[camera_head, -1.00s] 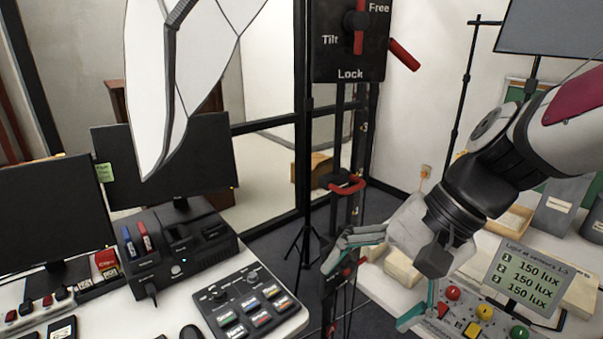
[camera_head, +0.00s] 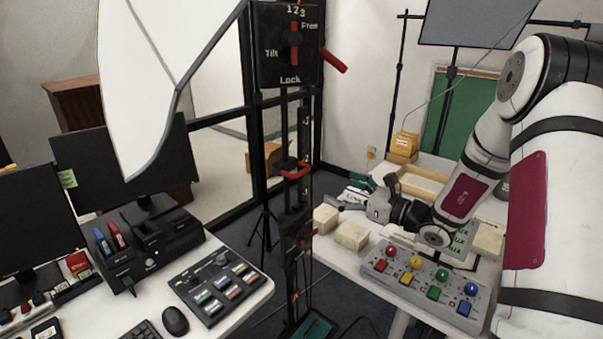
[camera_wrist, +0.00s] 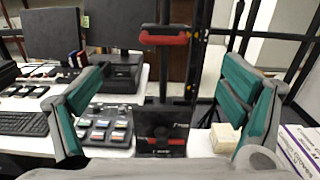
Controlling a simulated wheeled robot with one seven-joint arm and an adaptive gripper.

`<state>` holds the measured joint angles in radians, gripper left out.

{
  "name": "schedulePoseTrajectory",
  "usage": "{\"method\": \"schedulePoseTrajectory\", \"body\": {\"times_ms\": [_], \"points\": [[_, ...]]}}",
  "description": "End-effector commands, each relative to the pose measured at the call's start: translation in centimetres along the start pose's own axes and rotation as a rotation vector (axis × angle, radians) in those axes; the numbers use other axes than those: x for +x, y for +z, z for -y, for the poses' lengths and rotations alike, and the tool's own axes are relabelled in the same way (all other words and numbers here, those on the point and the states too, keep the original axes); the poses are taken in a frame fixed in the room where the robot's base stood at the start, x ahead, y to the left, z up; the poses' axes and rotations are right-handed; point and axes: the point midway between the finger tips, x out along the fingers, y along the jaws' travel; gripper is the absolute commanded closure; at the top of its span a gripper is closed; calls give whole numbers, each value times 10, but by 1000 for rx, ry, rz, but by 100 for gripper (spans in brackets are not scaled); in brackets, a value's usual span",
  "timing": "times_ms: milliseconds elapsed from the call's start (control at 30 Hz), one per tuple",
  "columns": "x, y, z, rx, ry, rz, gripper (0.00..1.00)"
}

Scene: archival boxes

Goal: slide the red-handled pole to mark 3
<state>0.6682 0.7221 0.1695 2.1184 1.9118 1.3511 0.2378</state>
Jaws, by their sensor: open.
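A dark upright pole stand (camera_head: 296,230) rises between the two desks in the head view. A red handle (camera_head: 294,171) sits on a black carriage partway up it; it also shows top centre in the wrist view (camera_wrist: 163,38). Its top plate (camera_head: 270,72) reads Tilt, Free and Lock, with 1 2 3 above and a red lever (camera_head: 333,60) at the side. My gripper (camera_head: 350,194) is right of the pole, apart from the handle. In the wrist view its teal-padded fingers (camera_wrist: 162,90) are wide apart with nothing between them touching.
A button console (camera_head: 425,282) and pale blocks (camera_head: 352,236) are on the right desk beneath my arm. The left desk carries monitors, a keypad (camera_head: 221,287) and a mouse (camera_head: 176,320). A white reflector panel (camera_head: 145,90) hangs at upper left. Dark floor shows between the desks.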

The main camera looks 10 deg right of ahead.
Motion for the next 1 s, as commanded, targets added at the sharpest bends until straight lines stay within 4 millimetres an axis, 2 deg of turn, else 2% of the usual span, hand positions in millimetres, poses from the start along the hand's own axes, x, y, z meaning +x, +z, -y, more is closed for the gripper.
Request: {"method": "schedulePoseTrajectory", "body": {"times_ms": [167, 267, 700, 900, 1000], "points": [[8, -2, 5, 13, -16, 7, 10], [23, -2, 4, 13, -14, 8, 10], [106, -1, 5, 11, -13, 6, 10], [129, -1, 6, 12, -14, 6, 10], [134, -1, 6, 13, -15, 5, 10]]}}
